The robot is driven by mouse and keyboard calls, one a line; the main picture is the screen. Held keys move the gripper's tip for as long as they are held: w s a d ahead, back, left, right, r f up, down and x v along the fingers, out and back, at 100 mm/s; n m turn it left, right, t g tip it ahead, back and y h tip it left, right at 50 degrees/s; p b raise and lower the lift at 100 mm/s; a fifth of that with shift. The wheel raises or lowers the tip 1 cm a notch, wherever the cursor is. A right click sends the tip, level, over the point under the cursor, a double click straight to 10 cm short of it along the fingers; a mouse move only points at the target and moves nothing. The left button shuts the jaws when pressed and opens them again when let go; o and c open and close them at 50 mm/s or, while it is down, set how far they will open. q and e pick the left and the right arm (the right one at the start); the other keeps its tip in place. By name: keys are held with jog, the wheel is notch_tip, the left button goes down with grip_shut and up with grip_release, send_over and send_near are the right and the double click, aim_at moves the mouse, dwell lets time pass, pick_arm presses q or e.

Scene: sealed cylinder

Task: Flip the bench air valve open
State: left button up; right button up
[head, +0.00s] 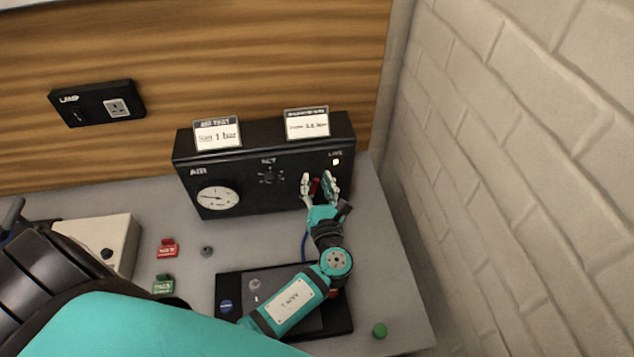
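The black air panel (262,199) stands at the back of the bench. It carries a round white gauge (217,198), a dial (270,176) marked SET and a lit lamp (336,162) under the word LIVE. A small red valve lever (314,187) shows at the lower right of the panel's front. The lever's lower part is hidden by the gripper. My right gripper is not in view.
Two cards (217,134) stand on the panel. A brick wall (520,180) bounds the right.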

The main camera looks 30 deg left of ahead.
pick_arm(q)
grip_shut()
jog(key=shift+s+a+f+n+b, duration=0.1)
jog(key=shift+s+a+n+b, duration=0.15)
jog(key=shift+n+b, duration=0.25)
jog(key=shift+s+a+n+b, duration=0.1)
jog(key=shift+a+n+b, duration=0.15)
jog(key=shift+n, duration=0.45)
jog(key=shift+s+a+n, duration=0.1)
jog(key=shift+n, duration=0.3)
jog(key=shift+o, duration=0.9)
grip_release()
jog(key=v, duration=1.2)
